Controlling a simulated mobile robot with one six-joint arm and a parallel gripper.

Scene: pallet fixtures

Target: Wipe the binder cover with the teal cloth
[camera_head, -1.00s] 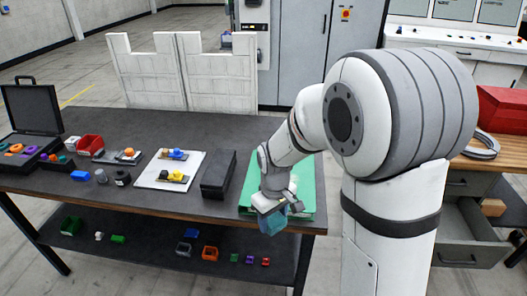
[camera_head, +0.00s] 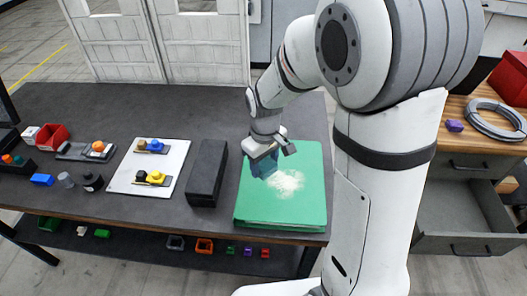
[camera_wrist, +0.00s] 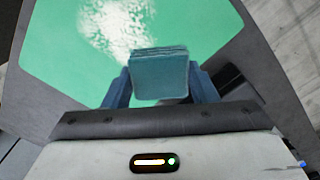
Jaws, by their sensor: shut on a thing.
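The green binder (camera_head: 305,205) lies flat on the dark table, near its right end. A pale, powdery patch (camera_head: 288,183) marks the middle of its cover; it also shows in the wrist view (camera_wrist: 108,25). My gripper (camera_head: 262,165) is over the upper left part of the cover, beside the patch. In the wrist view my gripper (camera_wrist: 160,88) is shut on the folded teal cloth (camera_wrist: 160,75), which sits between the two blue fingers. I cannot tell whether the cloth touches the cover.
A black box (camera_head: 207,172) stands just left of the binder. Further left are a white board (camera_head: 128,178) with small parts, a red bin (camera_head: 52,136) and several small items. At right, a wooden bench (camera_head: 460,140) holds a grey ring (camera_head: 497,120); its drawer is open.

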